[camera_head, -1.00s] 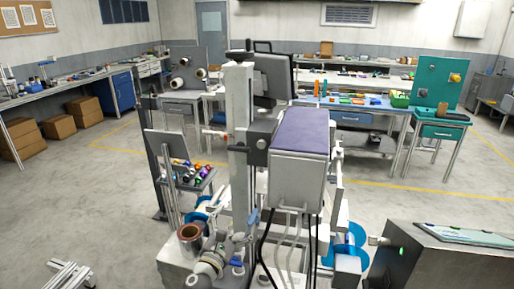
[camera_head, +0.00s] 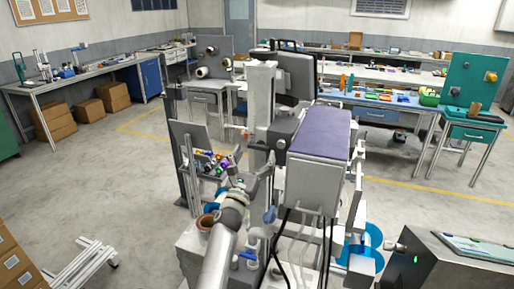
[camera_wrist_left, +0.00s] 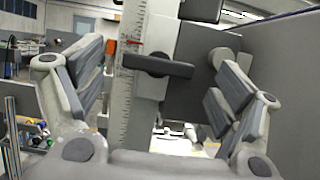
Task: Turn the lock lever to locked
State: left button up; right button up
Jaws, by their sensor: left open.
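The lock lever (camera_wrist_left: 157,66) is a dark bar lying roughly horizontal on a pale block, beside the upright column (camera_wrist_left: 132,60) with a printed scale and a red mark. In the left wrist view my left gripper (camera_wrist_left: 160,80) is open, with one finger on each side of the lever. The lever shows between the fingers, and neither finger visibly touches it. In the head view my left gripper (camera_head: 252,178) is raised in front of the column (camera_head: 262,105); I cannot make out the lever there. My right gripper is not in view.
A box with a purple top (camera_head: 321,134) stands right of the column, with dark cables hanging below it. A grey cabinet (camera_head: 450,268) is at the lower right. Open floor lies to the left.

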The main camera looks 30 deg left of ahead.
pick_arm(q)
jog(key=shift+x, duration=1)
jog(key=shift+c, duration=0.3)
jog(key=c, duration=1)
